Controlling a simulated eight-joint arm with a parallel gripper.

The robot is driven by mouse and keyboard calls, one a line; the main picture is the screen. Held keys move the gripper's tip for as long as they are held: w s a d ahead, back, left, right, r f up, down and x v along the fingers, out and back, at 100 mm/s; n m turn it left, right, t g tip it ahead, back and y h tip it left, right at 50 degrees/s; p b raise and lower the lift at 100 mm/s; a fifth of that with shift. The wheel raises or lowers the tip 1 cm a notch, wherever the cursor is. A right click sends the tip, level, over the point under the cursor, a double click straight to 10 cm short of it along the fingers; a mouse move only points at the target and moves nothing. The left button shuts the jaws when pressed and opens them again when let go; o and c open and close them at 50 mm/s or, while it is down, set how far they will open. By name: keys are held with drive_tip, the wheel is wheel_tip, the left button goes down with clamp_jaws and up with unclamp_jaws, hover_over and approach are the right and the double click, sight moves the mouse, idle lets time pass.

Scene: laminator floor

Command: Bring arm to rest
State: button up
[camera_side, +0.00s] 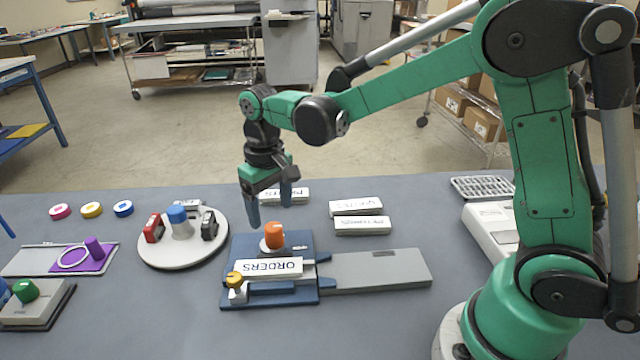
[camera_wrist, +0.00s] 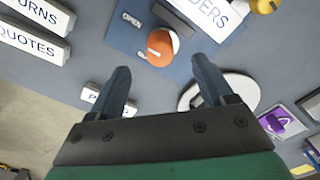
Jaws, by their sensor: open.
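My gripper (camera_side: 270,203) is open and empty, its two blue fingers apart and pointing down above the far side of the blue fixture (camera_side: 240,250). It also shows in the wrist view (camera_wrist: 163,95), with nothing between its fingers. An orange knob (camera_side: 274,236) stands on the fixture just in front of and below the fingers. In the wrist view the orange knob (camera_wrist: 161,48) lies beyond the fingertips, apart from them, near the word OPEN. A white ORDERS plate (camera_side: 268,267) lies on the fixture, with a yellow knob (camera_side: 235,280) at its left.
A round white tray (camera_side: 165,262) with red, black and blue-topped items stands to the left. White labelled blocks (camera_side: 362,225) lie at the right and behind the gripper. A grey slide (camera_side: 375,271) extends right from the fixture. The mat's front middle is clear.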

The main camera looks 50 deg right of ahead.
drive_tip(key=shift+r, duration=0.1)
drive_tip(key=shift+s+d+r, duration=0.1)
drive_tip(key=shift+s+r, duration=0.1)
drive_tip(key=shift+r, duration=0.1)
drive_tip(key=s+d+r+t, duration=0.2)
drive_tip(key=s+r+t, duration=0.2)
drive_tip(key=s+t, duration=0.3)
drive_tip(key=shift+s+d+r, duration=0.3)
drive_tip(key=shift+s+d, duration=0.1)
drive_tip(key=shift+s, duration=0.95)
